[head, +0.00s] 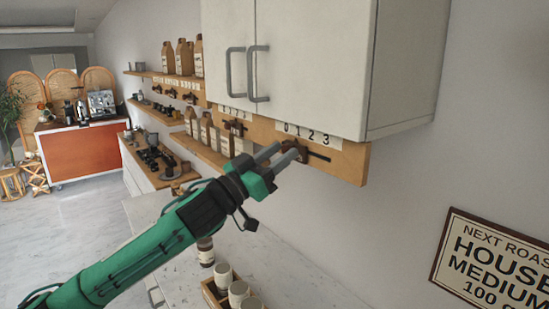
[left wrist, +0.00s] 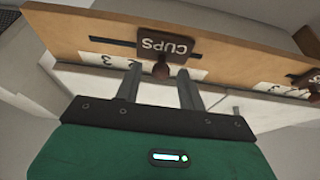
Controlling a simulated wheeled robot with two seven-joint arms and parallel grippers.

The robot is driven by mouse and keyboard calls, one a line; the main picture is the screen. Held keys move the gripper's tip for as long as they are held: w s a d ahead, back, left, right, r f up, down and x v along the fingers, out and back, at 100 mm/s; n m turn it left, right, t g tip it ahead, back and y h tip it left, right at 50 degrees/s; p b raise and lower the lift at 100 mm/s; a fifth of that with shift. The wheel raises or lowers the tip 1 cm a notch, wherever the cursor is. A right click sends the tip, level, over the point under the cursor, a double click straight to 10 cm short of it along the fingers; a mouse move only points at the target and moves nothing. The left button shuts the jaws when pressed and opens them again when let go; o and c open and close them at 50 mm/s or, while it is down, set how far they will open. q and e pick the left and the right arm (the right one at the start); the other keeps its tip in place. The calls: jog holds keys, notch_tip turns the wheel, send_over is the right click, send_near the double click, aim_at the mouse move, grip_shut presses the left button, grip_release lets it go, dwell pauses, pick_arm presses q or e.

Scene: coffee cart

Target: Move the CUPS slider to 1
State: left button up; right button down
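The CUPS slider (left wrist: 165,48) is a dark brown plate with a knob, upside down in the left wrist view. It sits on a slot in the wooden board (left wrist: 235,57). In the head view the slider (head: 293,151) is toward the left, low-number part of the scale (head: 306,134) marked 0 to 3; slot shows to its right. The exact mark is hard to tell, as the knob and fingers cover part of the scale. My left gripper (left wrist: 160,84) is open, its fingers on either side of the knob, with gaps visible. It also shows in the head view (head: 284,156). My right gripper is not in view.
A white cabinet (head: 315,60) hangs right above the board. Another slider (left wrist: 306,78) is on the same board. Bags (head: 205,130) stand on a shelf to the left. A counter (head: 290,285) below holds a wooden box of cups (head: 238,292).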

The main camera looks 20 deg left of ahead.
pick_arm(q)
jog(key=b+v, duration=0.7)
jog(key=v, duration=0.6)
jog(key=shift+s+a+b, duration=0.2)
jog(key=shift+s+b, duration=0.15)
jog(key=shift+f, duration=0.1)
